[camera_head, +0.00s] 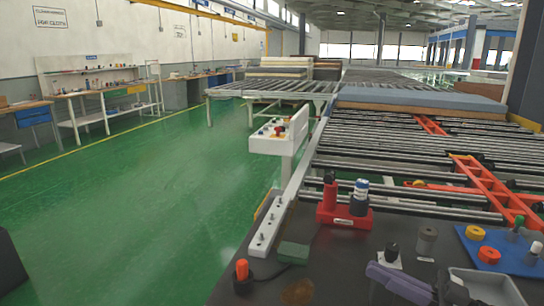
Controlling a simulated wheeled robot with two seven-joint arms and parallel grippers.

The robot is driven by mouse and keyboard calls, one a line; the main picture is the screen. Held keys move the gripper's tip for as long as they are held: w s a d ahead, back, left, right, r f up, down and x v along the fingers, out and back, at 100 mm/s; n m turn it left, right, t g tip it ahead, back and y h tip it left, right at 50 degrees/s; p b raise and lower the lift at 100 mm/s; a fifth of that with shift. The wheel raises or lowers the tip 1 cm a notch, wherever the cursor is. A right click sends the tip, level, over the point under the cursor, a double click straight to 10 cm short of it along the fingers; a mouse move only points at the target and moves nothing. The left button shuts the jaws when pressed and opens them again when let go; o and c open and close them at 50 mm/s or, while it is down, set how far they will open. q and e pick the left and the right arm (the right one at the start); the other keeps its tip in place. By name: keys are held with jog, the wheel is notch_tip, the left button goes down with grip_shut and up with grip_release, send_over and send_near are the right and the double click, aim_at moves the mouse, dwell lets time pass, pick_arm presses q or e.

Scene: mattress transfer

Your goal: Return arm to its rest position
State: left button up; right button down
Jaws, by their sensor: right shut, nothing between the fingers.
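My right gripper (385,275) appears as a grey-purple shape with a dark part beside it, low at the right of the bottom edge. It is shut and holds nothing. It shows over the dark worktop (340,270), and the rest of the arm is cut off by the frame. I cannot tell how far above the worktop it is. My left gripper is not in view. A flat blue-grey mattress (420,98) lies on the roller conveyor (400,155) further back.
A white control box (275,142) stands left of the conveyor. Open green floor (140,210) lies further left, with workbenches along the wall.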

jog(key=s+a+f+m+t+h+b, duration=0.25)
jog(key=f+m+h, duration=0.2)
jog(key=f, duration=0.65)
jog(key=s+a+f+m+t+h+b, duration=0.25)
jog(key=a+f+m+h, duration=0.2)
jog(key=f, duration=0.65)
jog(key=s+d+f+m+g+h+b, duration=0.1)
jog(key=s+f+g+h, duration=0.5)
jog(key=s+f, duration=1.2)
jog(key=shift+s+d+f+h+b, duration=0.15)
jog(key=shift+d+f+h+b, duration=0.25)
jog(key=shift+f+b, duration=0.4)
